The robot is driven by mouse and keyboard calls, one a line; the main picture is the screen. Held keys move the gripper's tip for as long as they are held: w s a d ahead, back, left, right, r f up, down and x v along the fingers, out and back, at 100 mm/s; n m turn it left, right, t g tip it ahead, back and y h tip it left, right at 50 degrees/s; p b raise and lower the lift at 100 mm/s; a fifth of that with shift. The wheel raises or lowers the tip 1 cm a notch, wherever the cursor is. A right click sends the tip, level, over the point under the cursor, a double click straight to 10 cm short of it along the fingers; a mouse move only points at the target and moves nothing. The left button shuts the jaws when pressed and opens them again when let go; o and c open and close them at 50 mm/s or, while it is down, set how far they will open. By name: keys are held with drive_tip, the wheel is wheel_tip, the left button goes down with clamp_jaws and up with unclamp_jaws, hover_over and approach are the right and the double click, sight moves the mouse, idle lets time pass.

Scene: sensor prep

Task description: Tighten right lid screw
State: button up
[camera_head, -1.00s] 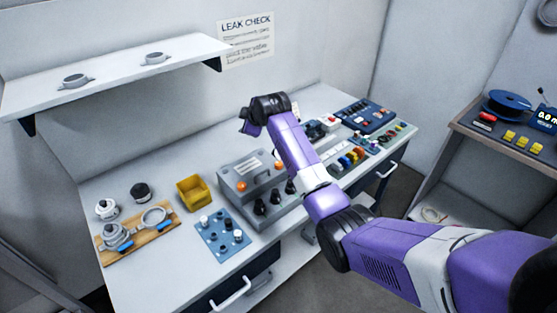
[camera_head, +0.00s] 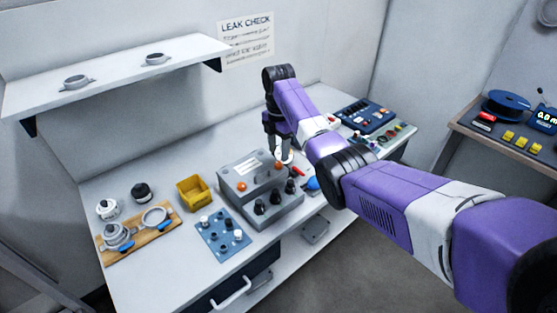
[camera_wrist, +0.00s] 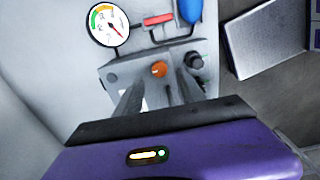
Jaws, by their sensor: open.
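A grey box (camera_head: 232,184) with a pale label on its lid stands mid-bench. Its left lid screw (camera_head: 241,187) has an orange head. The orange right lid screw (camera_head: 278,166) is at the lid's other end, just below my gripper (camera_head: 280,152). In the wrist view an orange screw head (camera_wrist: 158,69), seemingly the right one, shows between the fingertips of my open gripper (camera_wrist: 160,82). The fingers point down at the box and hold nothing. I cannot tell their exact height above the screw.
Black knobs (camera_head: 260,207) line the box's front. A round gauge (camera_wrist: 109,25), a red-handled part (camera_wrist: 158,19) and a blue bulb (camera_wrist: 190,10) lie close beyond the box. A yellow bin (camera_head: 193,193) and blue peg plate (camera_head: 222,235) stand left. Bare bench lies behind the box.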

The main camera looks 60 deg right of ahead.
sight(279, 164)
drive_tip(key=shift+f, duration=2.55)
clamp_jaws()
